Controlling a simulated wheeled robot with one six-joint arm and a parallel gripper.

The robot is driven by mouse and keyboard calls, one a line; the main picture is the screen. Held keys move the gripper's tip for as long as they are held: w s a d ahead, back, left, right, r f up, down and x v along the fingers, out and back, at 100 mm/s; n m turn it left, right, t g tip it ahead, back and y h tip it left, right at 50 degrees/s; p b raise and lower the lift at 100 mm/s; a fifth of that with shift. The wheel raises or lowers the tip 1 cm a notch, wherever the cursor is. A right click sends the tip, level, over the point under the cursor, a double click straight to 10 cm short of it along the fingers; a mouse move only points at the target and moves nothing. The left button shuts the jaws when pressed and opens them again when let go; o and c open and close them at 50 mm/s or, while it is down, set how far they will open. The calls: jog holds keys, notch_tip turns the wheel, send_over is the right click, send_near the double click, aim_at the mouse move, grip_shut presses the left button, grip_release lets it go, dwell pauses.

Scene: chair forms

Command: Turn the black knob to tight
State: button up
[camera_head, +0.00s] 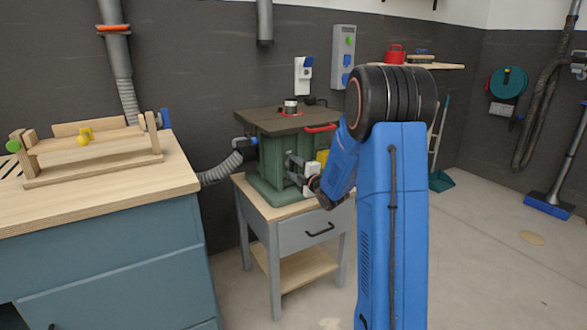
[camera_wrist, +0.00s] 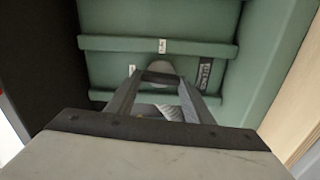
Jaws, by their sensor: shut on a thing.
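The green machine (camera_head: 270,160) stands on a small grey stand, with a dark flat top. In the head view my gripper (camera_head: 293,168) reaches its front side from the right. In the wrist view my gripper (camera_wrist: 160,80) has its two fingers closed on the dark knob (camera_wrist: 160,68) on the machine's green face. The fingers and wrist hide much of the knob, and its pointer cannot be made out. Small pale labels (camera_wrist: 162,46) sit on the green ribs near it, and a dark label plate (camera_wrist: 205,75) is to its right. Their print is too small to read surely.
The stand (camera_head: 310,229) has a drawer with a black handle. A workbench (camera_head: 100,205) with a wooden jig is at left. A red handle (camera_head: 320,128) sticks out near the machine's top. A grey hose (camera_head: 220,168) runs from its left side. Open floor lies at right.

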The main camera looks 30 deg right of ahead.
jog(key=shift+f+n, duration=0.15)
jog(key=shift+n, duration=0.45)
jog(key=o, duration=1.1)
jog(key=shift+c, duration=0.2)
jog(key=shift+s, duration=0.1)
jog(key=s, duration=1.7)
jog(key=shift+s+d, duration=0.15)
jog(key=shift+d, duration=0.1)
